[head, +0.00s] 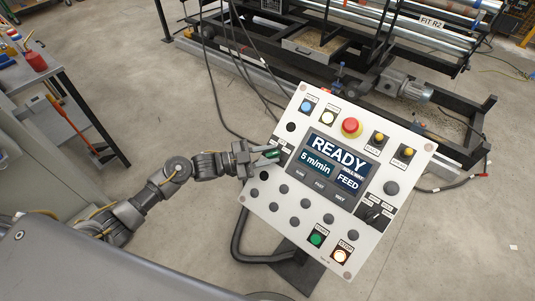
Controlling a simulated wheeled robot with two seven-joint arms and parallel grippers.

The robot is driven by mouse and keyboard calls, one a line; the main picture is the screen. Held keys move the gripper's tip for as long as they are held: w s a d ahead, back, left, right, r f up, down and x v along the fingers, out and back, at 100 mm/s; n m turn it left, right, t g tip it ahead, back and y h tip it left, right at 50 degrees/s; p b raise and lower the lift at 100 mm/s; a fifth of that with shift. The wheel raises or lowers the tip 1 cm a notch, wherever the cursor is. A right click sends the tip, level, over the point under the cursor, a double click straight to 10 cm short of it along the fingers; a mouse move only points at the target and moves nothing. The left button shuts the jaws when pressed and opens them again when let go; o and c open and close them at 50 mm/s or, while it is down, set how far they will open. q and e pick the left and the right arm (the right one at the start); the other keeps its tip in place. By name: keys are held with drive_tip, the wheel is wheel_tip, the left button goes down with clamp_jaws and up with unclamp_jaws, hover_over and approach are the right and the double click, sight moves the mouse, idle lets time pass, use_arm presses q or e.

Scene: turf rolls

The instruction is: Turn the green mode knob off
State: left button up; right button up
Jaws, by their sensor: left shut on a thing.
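The control panel (285,213) is a white tilted board on a dark stand. The green mode knob (273,154) is at its left edge, beside the screen (335,165). My left gripper (268,157) reaches in from the left and is shut on the green knob. The fingers cover part of the knob and its label, so its exact setting is hard to read. The screen shows READY, 5 m/min and FEED. My right gripper is not in view.
A red mushroom button (351,127) sits at the panel's top. A green button (317,238) and a lit button (341,256) are at the bottom. A black-framed roller machine (370,60) stands behind. A grey bench (50,90) is at left. Cables cross the floor behind the panel.

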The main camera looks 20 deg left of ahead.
use_arm(q)
drive_tip(key=shift+n+t, duration=0.4)
drive_tip(key=n+t+y+p, duration=0.1)
drive_tip(key=n+t, duration=0.1)
drive_tip(key=n+t+y+p, duration=0.1)
drive_tip(key=n+t, duration=0.1)
drive_tip(key=n, duration=0.1)
drive_tip(key=shift+s+d+y, duration=0.15)
drive_tip(key=shift+s+y, duration=0.05)
drive_tip(key=shift+y, duration=0.1)
drive_tip(key=n+t+y, duration=0.1)
drive_tip(key=n, duration=0.1)
drive_tip(key=n+t+y+p, duration=0.1)
drive_tip(key=n+t+y, duration=0.1)
drive_tip(key=shift+s+d+f, duration=0.1)
drive_tip(key=shift+d, duration=0.05)
drive_tip(key=shift+n+t+y+p, duration=0.3)
drive_tip(key=shift+n+t+y, duration=0.3)
drive_tip(key=shift+n+y, duration=0.55)
drive_tip(key=shift+n, duration=0.35)
drive_tip(key=shift+c, duration=0.2)
drive_tip(key=o, duration=0.7)
